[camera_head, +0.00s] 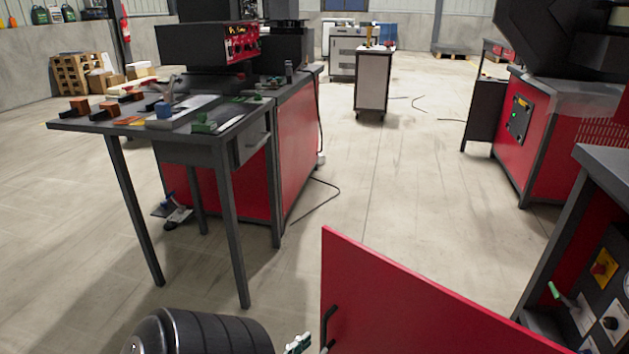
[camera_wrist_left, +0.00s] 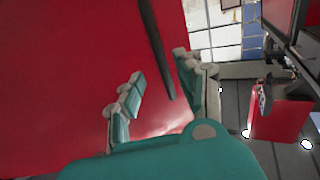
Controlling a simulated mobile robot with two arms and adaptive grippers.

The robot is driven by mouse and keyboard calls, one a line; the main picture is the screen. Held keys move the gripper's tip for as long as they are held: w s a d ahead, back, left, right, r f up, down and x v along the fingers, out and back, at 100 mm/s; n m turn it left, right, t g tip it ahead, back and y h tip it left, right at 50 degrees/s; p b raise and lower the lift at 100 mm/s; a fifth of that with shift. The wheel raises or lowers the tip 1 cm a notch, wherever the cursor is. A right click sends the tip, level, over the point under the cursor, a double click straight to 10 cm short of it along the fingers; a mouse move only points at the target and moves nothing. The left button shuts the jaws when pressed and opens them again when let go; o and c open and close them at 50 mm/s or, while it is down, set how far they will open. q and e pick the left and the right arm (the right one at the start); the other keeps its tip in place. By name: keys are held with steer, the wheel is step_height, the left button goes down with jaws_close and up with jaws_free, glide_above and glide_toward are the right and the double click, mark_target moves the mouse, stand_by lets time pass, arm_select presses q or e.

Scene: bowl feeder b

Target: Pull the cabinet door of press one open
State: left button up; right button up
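The red cabinet door (camera_head: 410,305) stands swung out from the cabinet (camera_head: 565,245) at the lower right of the head view. Its black bar handle (camera_head: 329,322) is near the door's left edge. In the left wrist view the red door (camera_wrist_left: 70,70) fills the left side, with the dark handle (camera_wrist_left: 156,50) running down it. My left gripper (camera_wrist_left: 160,95) has its teal and grey fingers apart, close to the door. The handle's lower end shows between them, with gaps visible. In the head view only part of this gripper (camera_head: 310,344) shows, beside the handle. My right gripper is not in view.
A dark table (camera_head: 190,125) with small parts stands at the left, beside a red machine cabinet (camera_head: 298,140). Another red machine (camera_head: 525,150) stands at the right. A white cart (camera_head: 372,82) is further back. The floor (camera_head: 400,190) between is clear except for thin cables.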

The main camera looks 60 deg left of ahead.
arm_select(q)
steer(key=v, duration=0.6)
steer(key=shift+s+d, duration=0.1)
steer(key=shift+d, duration=0.05)
